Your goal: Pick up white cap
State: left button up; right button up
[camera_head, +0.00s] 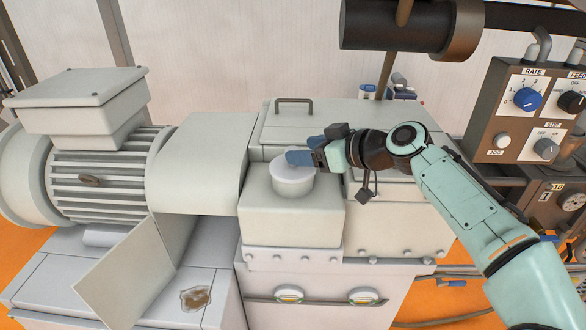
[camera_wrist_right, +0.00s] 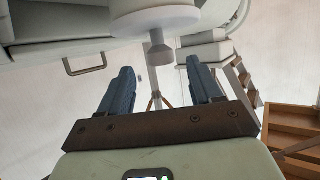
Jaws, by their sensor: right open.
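The white cap (camera_head: 292,182) is a round, short cylinder. It sits on top of a cream block-shaped housing (camera_head: 290,222) in the middle of the head view. My right gripper (camera_head: 297,158) comes in from the right, with its blue fingers at the cap's top rear edge, overlapping it in the picture. In the right wrist view, the gripper (camera_wrist_right: 159,66) is open with nothing between its two blue fingers. A pale round part with a short stem (camera_wrist_right: 155,20), seemingly the cap, shows beyond the fingertips there. Contact cannot be told. My left gripper is not in view.
A ribbed motor (camera_head: 95,175) stands at left and a control box with knobs (camera_head: 525,110) at right. A dark horizontal cylinder (camera_head: 395,25) hangs above. A lid with a handle (camera_head: 294,103) lies behind the cap. A brown stain (camera_head: 196,299) marks the lower left surface.

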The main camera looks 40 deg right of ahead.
aim_at(292, 148)
jog(key=p+x, duration=0.1)
jog(key=x, duration=0.3)
jog(key=shift+w+a+f, duration=0.1)
jog(key=shift+w+f, duration=0.15)
jog(key=shift+w, duration=0.05)
jog(key=shift+s, duration=0.15)
jog(key=shift+c, duration=0.3)
jog(key=c, duration=1)
jog(key=shift+c, duration=0.3)
jog(key=shift+r, duration=0.1)
